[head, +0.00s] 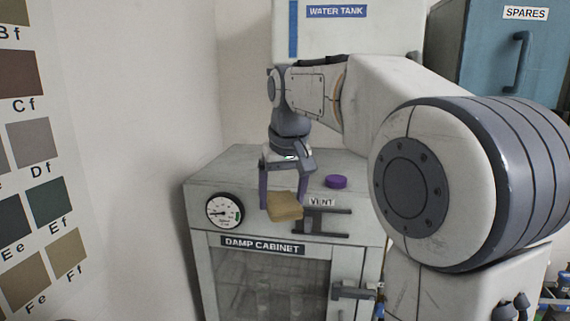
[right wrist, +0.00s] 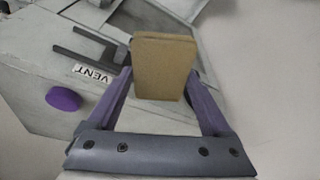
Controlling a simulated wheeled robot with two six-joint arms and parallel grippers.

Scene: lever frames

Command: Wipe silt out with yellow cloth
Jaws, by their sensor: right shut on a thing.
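A tan-yellow block-shaped cloth (head: 285,207) is held in front of the damp cabinet's upper front edge. It also shows in the right wrist view (right wrist: 164,66). My right gripper (head: 283,194) points down, its two purple fingers shut on the cloth from both sides. The damp cabinet (head: 215,252) is grey with a glass front door (head: 265,285), which looks shut. Dim shapes show behind the glass. I cannot make out any silt. My left gripper is not in view.
A dark vent lever frame (head: 321,222) sits right of the cloth by the VENT label (head: 321,202). A purple knob (head: 336,182) stands on the cabinet top. A round gauge (head: 225,211) is at left. The water tank (head: 345,40) is behind.

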